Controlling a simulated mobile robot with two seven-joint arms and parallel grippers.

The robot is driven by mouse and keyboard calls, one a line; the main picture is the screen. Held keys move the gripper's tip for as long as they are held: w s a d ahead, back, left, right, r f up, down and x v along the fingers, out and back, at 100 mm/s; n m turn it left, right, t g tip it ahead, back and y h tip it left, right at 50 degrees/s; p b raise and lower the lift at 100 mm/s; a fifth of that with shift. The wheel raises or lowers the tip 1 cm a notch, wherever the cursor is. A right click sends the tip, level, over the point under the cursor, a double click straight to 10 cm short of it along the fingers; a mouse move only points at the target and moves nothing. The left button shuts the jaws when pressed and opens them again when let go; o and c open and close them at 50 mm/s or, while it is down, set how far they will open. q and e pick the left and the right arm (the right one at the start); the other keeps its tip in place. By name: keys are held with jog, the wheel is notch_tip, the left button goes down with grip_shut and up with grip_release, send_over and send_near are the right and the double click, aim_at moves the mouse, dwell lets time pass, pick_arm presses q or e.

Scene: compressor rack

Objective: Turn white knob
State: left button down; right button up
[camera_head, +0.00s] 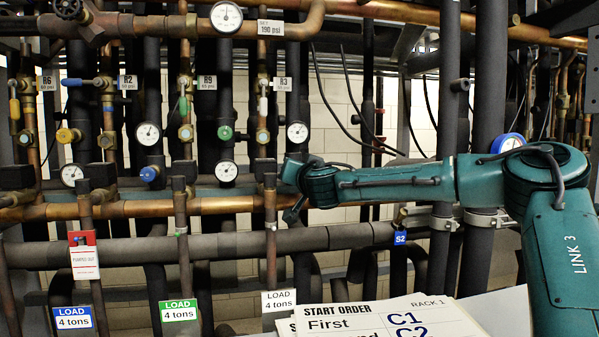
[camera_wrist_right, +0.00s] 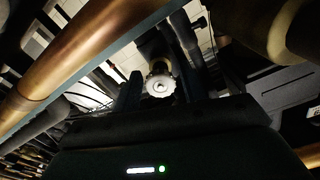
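The white knob (camera_wrist_right: 160,86) is round and pale with a small centre screw. In the right wrist view it sits in the upper middle, on a brassy fitting. My right gripper (camera_wrist_right: 160,95) has one dark finger on each side of the knob, with a gap visible on both sides, so it is open. In the head view my right arm reaches in from the right and its wrist end (camera_head: 300,180) is at the pipe rack, below the R3 column. My left gripper is not in view.
A yellow knob (camera_head: 66,135), a green knob (camera_head: 225,133) and a blue knob (camera_head: 149,173) sit on nearby columns. A copper pipe (camera_head: 150,208) runs across. Start-order papers (camera_head: 390,318) lie in front.

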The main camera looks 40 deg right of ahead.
jog(key=c, duration=0.7)
jog(key=shift+n+b, duration=0.3)
